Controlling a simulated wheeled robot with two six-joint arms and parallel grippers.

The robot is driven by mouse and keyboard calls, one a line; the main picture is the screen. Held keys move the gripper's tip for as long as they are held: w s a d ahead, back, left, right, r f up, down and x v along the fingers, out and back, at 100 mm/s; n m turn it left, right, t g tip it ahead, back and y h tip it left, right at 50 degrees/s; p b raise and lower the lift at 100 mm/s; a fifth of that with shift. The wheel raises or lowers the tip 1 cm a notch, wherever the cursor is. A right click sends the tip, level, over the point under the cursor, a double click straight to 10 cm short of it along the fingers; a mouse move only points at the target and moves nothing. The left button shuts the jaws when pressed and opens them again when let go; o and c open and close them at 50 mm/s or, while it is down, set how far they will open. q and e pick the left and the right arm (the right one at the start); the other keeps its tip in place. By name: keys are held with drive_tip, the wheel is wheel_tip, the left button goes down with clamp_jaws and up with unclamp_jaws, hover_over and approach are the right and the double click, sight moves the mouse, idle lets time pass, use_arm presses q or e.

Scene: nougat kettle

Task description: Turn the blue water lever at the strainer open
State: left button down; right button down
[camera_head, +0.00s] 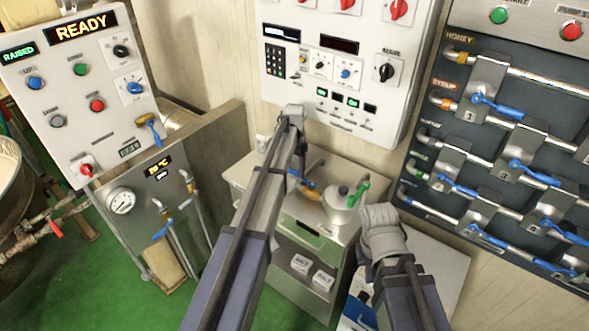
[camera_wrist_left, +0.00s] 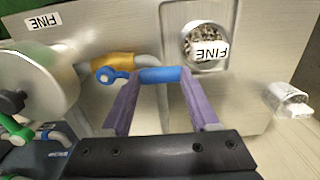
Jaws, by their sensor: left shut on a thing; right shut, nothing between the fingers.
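The blue water lever (camera_wrist_left: 160,75) sits by a brass-yellow valve body (camera_wrist_left: 112,59) in the left wrist view. Its blue bar spans between the two purple fingers of my left gripper (camera_wrist_left: 163,102), which is shut on it. In the head view the left gripper (camera_head: 301,158) is partly hidden by its own arm, above the brass valve (camera_head: 310,192). The strainer (camera_head: 340,203) is a round steel vessel with a green lever (camera_head: 358,192), right of the valve. My right gripper (camera_head: 380,232) is shut and empty, lower right of the strainer; its fingertips are hard to make out.
A steel cabinet (camera_head: 305,240) with white blocks stands under the strainer. A control panel (camera_head: 335,60) hangs on the wall above. A dark board (camera_head: 500,150) with several blue levers is at right. A gauge panel (camera_head: 135,225) stands at left. Green floor lies between.

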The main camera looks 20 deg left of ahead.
sight(295, 171)
use_arm(q)
drive_tip(key=shift+c, duration=0.7)
unclamp_jaws()
drive_tip(key=shift+r, duration=0.1)
wheel_tip(295, 171, up, 8)
drive_tip(key=p, duration=0.8)
drive_tip(key=shift+f, duration=0.2)
